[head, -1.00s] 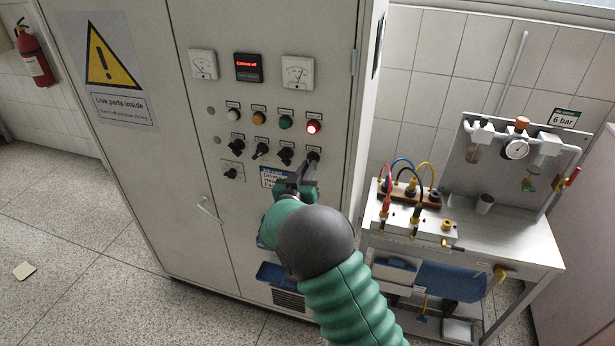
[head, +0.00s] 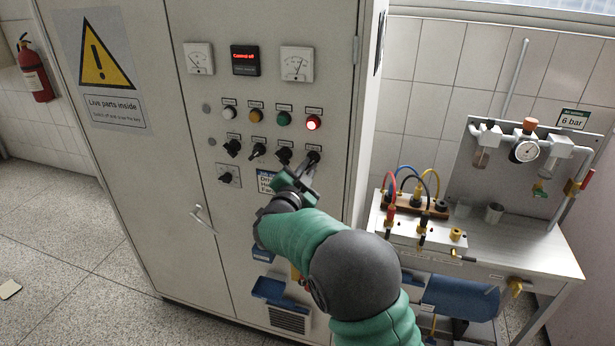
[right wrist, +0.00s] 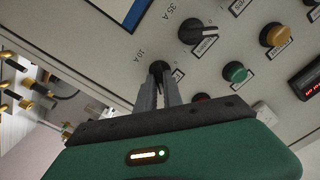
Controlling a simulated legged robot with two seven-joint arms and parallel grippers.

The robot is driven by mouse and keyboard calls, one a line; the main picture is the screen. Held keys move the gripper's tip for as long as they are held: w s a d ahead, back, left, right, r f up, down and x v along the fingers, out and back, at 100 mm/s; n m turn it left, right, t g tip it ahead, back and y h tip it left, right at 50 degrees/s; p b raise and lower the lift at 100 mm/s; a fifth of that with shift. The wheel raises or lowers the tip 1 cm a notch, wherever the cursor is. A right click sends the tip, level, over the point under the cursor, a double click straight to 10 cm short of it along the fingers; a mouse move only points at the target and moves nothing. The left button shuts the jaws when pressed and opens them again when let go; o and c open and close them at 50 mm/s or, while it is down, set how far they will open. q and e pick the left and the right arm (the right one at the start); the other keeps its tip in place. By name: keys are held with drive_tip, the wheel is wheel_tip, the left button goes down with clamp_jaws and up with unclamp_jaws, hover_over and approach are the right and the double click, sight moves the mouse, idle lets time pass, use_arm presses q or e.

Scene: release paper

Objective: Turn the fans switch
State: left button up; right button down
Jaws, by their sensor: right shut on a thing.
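A row of black rotary switches is on the grey cabinet door in the head view, below the coloured lamps. My right gripper (head: 309,167) is at the rightmost switch (head: 313,156) of this row. In the right wrist view its two fingers (right wrist: 160,80) are shut on that black knob (right wrist: 158,68), and the fingers partly hide it. The neighbouring switch (right wrist: 197,33) is free beside it. The small labels are too blurred to tell which one reads fans. My left gripper is not in view.
A lit red lamp (head: 313,123) is just above the held switch. Two gauges and a red display (head: 245,60) are higher up. A door handle (head: 203,218) sticks out at lower left. A bench with cables (head: 425,212) stands to the right of the cabinet.

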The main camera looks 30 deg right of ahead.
drive_tip(key=shift+a+f+m+b, duration=0.1)
drive_tip(key=shift+f+m+b, duration=0.3)
drive_tip(key=shift+f+m, duration=0.15)
drive_tip(key=c, duration=1.5)
unclamp_jaws()
drive_tip(key=shift+w+r, duration=0.1)
drive_tip(key=shift+r, duration=0.2)
drive_tip(key=b+v, duration=0.1)
drive_tip(key=v, duration=1.6)
